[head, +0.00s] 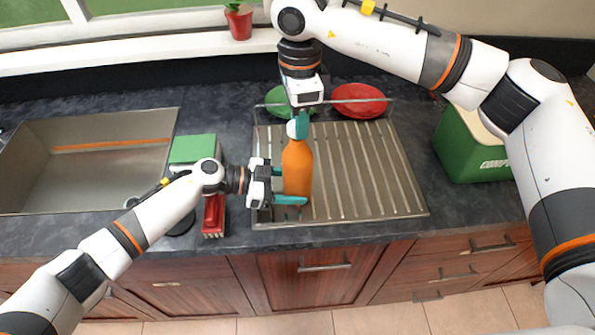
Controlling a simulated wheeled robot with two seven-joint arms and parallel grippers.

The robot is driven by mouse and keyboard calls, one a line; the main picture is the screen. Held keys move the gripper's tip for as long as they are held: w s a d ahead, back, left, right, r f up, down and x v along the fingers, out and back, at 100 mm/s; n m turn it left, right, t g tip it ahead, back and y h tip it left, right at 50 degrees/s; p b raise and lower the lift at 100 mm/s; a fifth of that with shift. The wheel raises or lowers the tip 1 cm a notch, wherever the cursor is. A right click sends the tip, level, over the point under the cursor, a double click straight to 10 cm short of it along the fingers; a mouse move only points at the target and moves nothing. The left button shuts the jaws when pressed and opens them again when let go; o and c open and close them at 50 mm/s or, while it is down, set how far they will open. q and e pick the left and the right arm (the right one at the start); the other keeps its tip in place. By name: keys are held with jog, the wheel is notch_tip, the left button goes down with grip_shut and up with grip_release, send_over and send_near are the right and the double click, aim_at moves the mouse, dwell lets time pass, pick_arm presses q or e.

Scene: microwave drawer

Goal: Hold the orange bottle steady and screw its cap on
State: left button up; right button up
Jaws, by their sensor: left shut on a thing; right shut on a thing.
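The orange bottle (297,165) stands upright on the ribbed metal drainboard (380,175), near its left side. My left gripper (292,186) comes in from the left and is shut around the lower body of the bottle. My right gripper (301,124) points straight down from above, at the bottle's neck. It is shut on the white cap (291,129), which shows partly at the left of the teal fingers. The fingers hide most of the cap and the bottle's mouth, so I cannot tell how far the cap is seated.
A green plate (277,99) and a red plate (359,100) stand behind the drainboard. A green compost bin (470,148) is at the right. A steel sink (95,175), a green box (193,148) and a red item (213,214) are at the left. A potted plant (239,22) stands on the sill.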

jog(key=shift+f, duration=1)
dwell(3.0)
pick_arm(q)
jog(key=shift+o, duration=0.4)
